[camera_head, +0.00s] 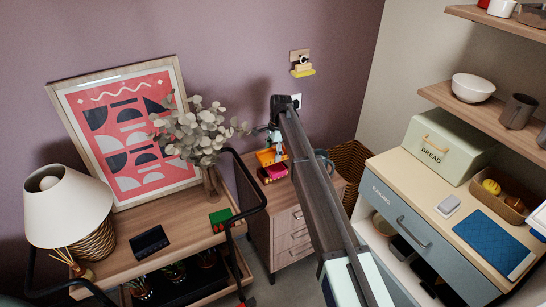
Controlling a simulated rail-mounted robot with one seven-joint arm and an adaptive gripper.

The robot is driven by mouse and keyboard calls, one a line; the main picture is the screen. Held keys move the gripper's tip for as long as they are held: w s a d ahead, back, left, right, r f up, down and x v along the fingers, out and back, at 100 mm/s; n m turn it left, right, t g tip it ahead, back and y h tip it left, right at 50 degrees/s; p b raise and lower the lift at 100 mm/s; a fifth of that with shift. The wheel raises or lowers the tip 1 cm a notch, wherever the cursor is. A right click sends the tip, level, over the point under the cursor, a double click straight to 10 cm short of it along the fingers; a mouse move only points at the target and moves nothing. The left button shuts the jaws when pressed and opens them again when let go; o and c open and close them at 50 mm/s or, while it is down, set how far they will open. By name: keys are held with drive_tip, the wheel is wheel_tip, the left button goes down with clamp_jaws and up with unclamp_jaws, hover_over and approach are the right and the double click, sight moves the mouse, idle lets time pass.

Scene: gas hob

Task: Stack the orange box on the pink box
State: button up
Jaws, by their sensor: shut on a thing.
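The orange box (266,157) is at the top of the low wooden cabinet, small in the picture and partly covered by my gripper. My gripper (278,151) comes down from above and is shut on the orange box. The pink box (274,172) shows just below the orange box in the picture, on the cabinet top. The two look very close, but I cannot tell whether they touch. My arm crosses the picture on the right of the boxes and hides part of the cabinet top.
The low wooden cabinet (285,230) has drawers and stands against the purple wall. A teal mug (322,160) sits behind my arm. A cart (165,224) with a lamp, vase and picture is on the left. A wicker basket (350,165) and a blue-drawer unit (415,235) are on the right.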

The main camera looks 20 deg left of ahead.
sight(273, 157)
drive_tip(key=shift+f, duration=1.45)
drive_tip(key=shift+f, duration=0.15)
drive_tip(key=o, duration=1.2)
drive_tip(key=r, duration=0.4)
drive_tip(key=w+r+b, duration=0.1)
drive_tip(key=r, duration=0.3)
drive_tip(key=d+r+b, duration=0.1)
drive_tip(key=r, duration=0.3)
drive_tip(key=shift+w+d+r, duration=0.1)
drive_tip(key=shift+w, duration=0.1)
